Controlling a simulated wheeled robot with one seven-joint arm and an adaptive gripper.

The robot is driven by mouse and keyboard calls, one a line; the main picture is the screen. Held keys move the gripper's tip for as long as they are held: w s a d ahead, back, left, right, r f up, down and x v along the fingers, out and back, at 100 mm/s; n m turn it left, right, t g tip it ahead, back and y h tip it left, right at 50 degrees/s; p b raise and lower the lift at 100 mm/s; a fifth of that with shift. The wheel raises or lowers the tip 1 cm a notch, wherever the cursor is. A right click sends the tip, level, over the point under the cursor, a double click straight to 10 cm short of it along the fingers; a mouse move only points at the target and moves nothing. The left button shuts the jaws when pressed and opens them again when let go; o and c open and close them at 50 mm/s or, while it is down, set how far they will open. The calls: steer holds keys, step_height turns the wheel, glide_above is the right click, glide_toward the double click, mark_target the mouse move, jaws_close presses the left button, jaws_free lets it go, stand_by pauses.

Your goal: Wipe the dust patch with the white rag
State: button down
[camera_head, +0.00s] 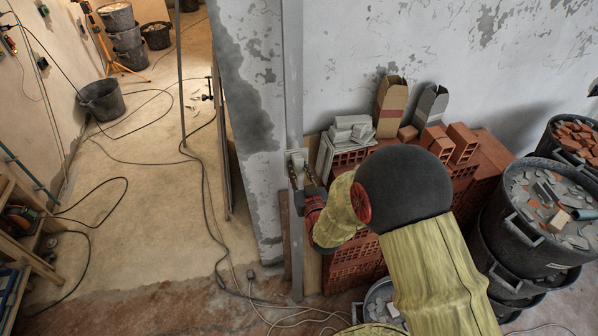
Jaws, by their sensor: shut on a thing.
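My gripper (304,180), red and dark at its base, is at the grey upright post (293,90) at the wall's end. It is shut on a small pale thing, which looks like the white rag (297,158). The rag is small in this view and lies against or just in front of the post; I cannot tell whether it touches. I cannot make out the dust patch clearly. My arm, in a yellow-green sleeve with a black joint, comes in from the lower right and hides part of the bricks.
Stacked red bricks (356,262), grey blocks (350,130) and two open bags (391,107) stand behind my arm. Rubble buckets (510,225) crowd the right. Cables (205,200) cross the floor left of the post. The pale floor (150,230) there is otherwise mostly free.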

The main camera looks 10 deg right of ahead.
steer(key=shift+w+d+f+b, duration=0.15)
steer(key=shift+w+d+b, duration=0.45)
steer(key=shift+w+b, duration=0.5)
steer(key=shift+w+d+f+b, duration=0.15)
steer(key=shift+w+d+b, duration=0.45)
steer(key=shift+w+b, duration=0.5)
steer(key=shift+w+d+f+b, duration=0.15)
steer(key=shift+w+d+b, duration=0.45)
steer(key=shift+w+b, duration=0.5)
steer(key=shift+w, duration=0.1)
steer(key=shift+f+b, duration=0.1)
steer(key=shift+b, duration=0.2)
steer(key=shift+w+b, duration=0.35)
steer(key=shift+w, duration=0.2)
steer(key=shift+a, duration=0.1)
